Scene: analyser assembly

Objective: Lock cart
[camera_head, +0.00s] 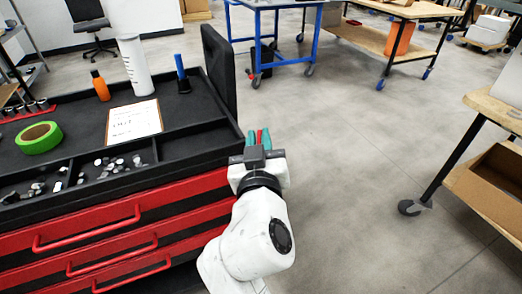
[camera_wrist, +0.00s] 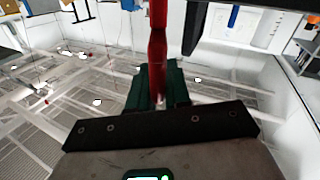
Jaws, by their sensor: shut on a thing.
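The cart (camera_head: 215,120) is a tool cart with a black top and red drawers at the left of the head view. My gripper (camera_head: 258,139) is at the cart's right side, near its front corner. In the wrist view, my gripper (camera_wrist: 158,88) has its teal fingers shut on a red bar (camera_wrist: 158,45). The bar is long and narrow and runs up out of the fingers. In the head view only a little red shows between the fingers. Where the bar joins the cart is hidden.
On the cart top are a green tape roll (camera_head: 39,138), an orange bottle (camera_head: 100,86), a white cylinder (camera_head: 134,65), a paper sheet (camera_head: 134,121) and small metal parts (camera_head: 110,166). A blue-framed table (camera_head: 272,5) stands behind. The floor (camera_head: 345,150) to the right is clear.

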